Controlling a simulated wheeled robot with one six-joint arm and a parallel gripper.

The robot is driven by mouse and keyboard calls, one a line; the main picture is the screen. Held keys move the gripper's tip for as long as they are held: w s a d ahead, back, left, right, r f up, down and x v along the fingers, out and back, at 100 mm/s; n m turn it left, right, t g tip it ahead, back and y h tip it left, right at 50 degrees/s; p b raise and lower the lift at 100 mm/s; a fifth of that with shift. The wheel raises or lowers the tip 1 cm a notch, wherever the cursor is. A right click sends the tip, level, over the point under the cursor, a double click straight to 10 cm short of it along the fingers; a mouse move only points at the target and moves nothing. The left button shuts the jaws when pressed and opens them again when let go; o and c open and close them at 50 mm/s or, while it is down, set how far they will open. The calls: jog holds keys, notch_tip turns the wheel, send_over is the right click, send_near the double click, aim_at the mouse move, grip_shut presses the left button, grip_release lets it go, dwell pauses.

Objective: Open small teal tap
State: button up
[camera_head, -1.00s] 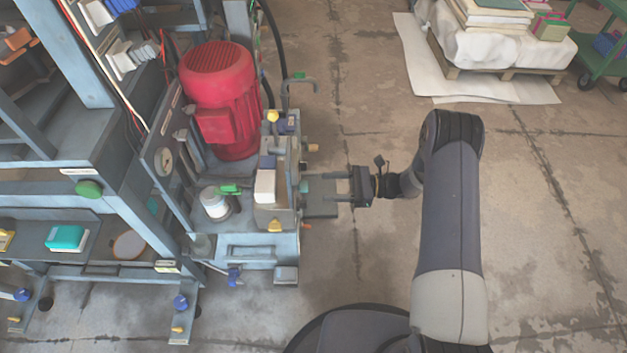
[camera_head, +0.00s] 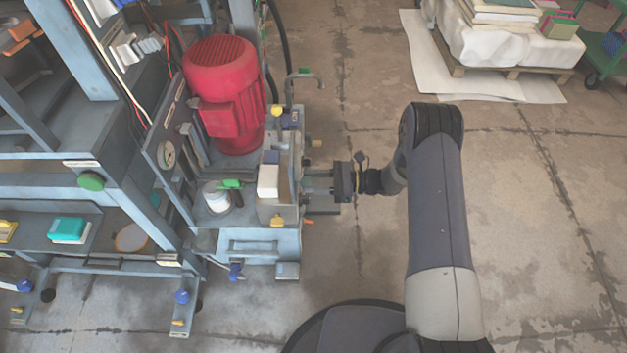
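The small teal tap is on the right side of the machine block (camera_head: 275,212), in front of my fingertips. It is small in the head view and my fingers partly cover it, so I cannot make out its handle angle. My gripper (camera_head: 308,184) comes in level from the right. Its two fingers look apart, with their tips close to the machine's right face around the tap. I cannot tell whether they touch the tap.
An orange-tipped part (camera_head: 309,221) sticks out just below my fingers, and a tan knob (camera_head: 315,143) above. A bent pipe (camera_head: 290,95) rises behind. A red motor (camera_head: 222,90) stands on the machine. The floor to the right is open up to a covered pallet (camera_head: 500,70).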

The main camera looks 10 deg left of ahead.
jog(key=c, duration=0.5)
jog(key=shift+f+n+b, duration=0.1)
jog(key=shift+n+b, duration=0.3)
jog(key=shift+b, duration=0.15)
jog(key=n+b, duration=0.5)
jog(key=b, duration=0.1)
jog(key=n+b, duration=1.2)
jog(key=shift+s+f, duration=0.2)
jog(key=shift+f, duration=0.05)
jog(key=shift+r, duration=0.1)
jog(key=o, duration=1)
